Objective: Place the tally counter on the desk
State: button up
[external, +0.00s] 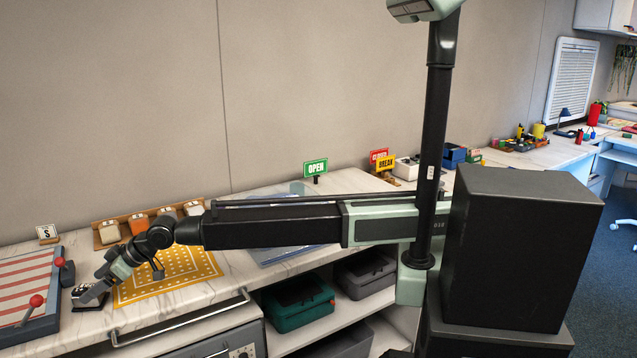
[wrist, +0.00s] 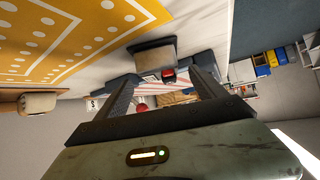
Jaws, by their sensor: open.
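A small dark object with a pale face, which looks like the tally counter (external: 88,299), rests on the white marbled desk (external: 238,270) between the yellow mat and the striped board. My gripper (external: 98,290) is low over the desk at the left, with its fingertips right at this object. In the wrist view, my gripper (wrist: 165,84) has its two fingers spread apart with nothing held between them.
A yellow dotted mat (external: 178,275) lies to the right of the gripper. A striped board (external: 27,287) with red-knobbed levers stands at the left. A wooden rack (external: 105,236) with several small things and an S sign (external: 47,233) are behind. An OPEN sign (external: 316,168) stands farther right.

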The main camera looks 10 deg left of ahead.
aim_at(86, 287)
jog(key=b+x, duration=0.1)
jog(key=x, duration=0.3)
jog(key=shift+f+b, duration=0.2)
jog(key=shift+b, duration=0.15)
jog(key=shift+d+r, duration=0.1)
jog(key=shift+r, duration=0.1)
grip_shut()
jog(key=shift+r+p, duration=0.65)
jog(key=shift+p, duration=0.2)
jog(key=r+p, duration=0.2)
jog(key=shift+w+d+r+p, duration=0.1)
jog(key=shift+d+r+p, duration=0.2)
jog(key=shift+d, duration=0.1)
jog(key=w+d, duration=0.1)
jog(key=d, duration=0.3)
jog(key=w+d, duration=0.2)
jog(key=d, duration=0.3)
jog(key=w+d+r+p, duration=0.1)
jog(key=d, duration=0.4)
jog(key=shift+w+d, duration=0.2)
jog(key=shift+w, duration=0.15)
